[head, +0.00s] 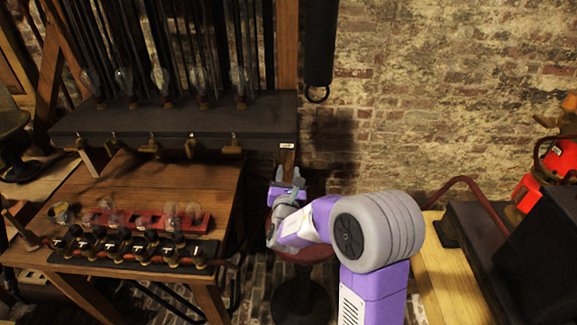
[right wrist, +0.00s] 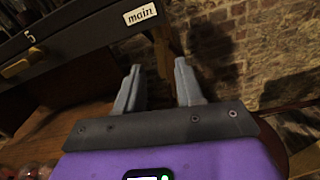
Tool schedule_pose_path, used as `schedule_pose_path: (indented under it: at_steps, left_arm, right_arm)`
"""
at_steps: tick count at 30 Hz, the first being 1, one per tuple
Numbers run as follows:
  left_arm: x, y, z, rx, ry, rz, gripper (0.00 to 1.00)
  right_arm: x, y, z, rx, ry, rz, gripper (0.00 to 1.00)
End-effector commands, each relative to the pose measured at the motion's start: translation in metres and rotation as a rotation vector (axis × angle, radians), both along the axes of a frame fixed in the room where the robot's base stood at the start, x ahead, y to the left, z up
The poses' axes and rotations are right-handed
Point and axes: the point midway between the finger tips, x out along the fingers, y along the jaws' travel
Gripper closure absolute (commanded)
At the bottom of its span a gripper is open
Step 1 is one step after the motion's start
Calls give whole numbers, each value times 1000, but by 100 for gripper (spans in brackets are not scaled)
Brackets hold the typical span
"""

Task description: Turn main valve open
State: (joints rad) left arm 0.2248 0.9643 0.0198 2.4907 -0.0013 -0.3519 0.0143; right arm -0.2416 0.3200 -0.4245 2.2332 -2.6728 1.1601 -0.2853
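A small white label reading "main" (right wrist: 140,14) is on the front edge of a dark shelf (right wrist: 80,45). The label also shows in the head view (head: 286,146), at the shelf's right end. Just right of and below it in the wrist view is a brown upright piece (right wrist: 163,48); I cannot tell whether it is the main valve's handle or a wooden post. My right gripper (head: 287,174) is below the label. In the wrist view my right gripper (right wrist: 158,78) is open and empty, fingers apart, pointing toward the brown piece without visible contact. My left gripper is not in view.
Several brass valves, one of them here (head: 232,147), line the shelf's front edge left of the label. Below stands a wooden table (head: 215,185) with a red rack (head: 145,220) and bulbs. A stool (head: 300,300) is under my right arm. A brick wall (head: 420,100) is behind.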

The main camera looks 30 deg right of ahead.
Motion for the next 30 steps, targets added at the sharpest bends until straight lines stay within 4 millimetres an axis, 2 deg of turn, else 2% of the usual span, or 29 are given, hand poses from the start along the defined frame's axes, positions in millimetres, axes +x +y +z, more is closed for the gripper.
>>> schedule_pose_path:
  at_steps: [3,9,20,21,23,28,30]
  left_arm:
    - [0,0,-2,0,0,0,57]
    - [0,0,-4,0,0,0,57]
    - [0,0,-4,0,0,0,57]
    - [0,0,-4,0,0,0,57]
    - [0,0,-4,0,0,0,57]
    - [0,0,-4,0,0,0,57]
    - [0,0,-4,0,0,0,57]
  right_arm:
    - [16,-12,-1,1,0,-3,63]
    - [34,-24,-1,2,1,-1,63]
    - [40,-28,-1,4,1,-1,63]
    - [40,-28,-1,4,1,-1,64]
    - [40,-28,-1,4,1,-1,74]
    - [40,-28,-1,4,1,-1,100]
    - [40,-28,-1,4,1,-1,100]
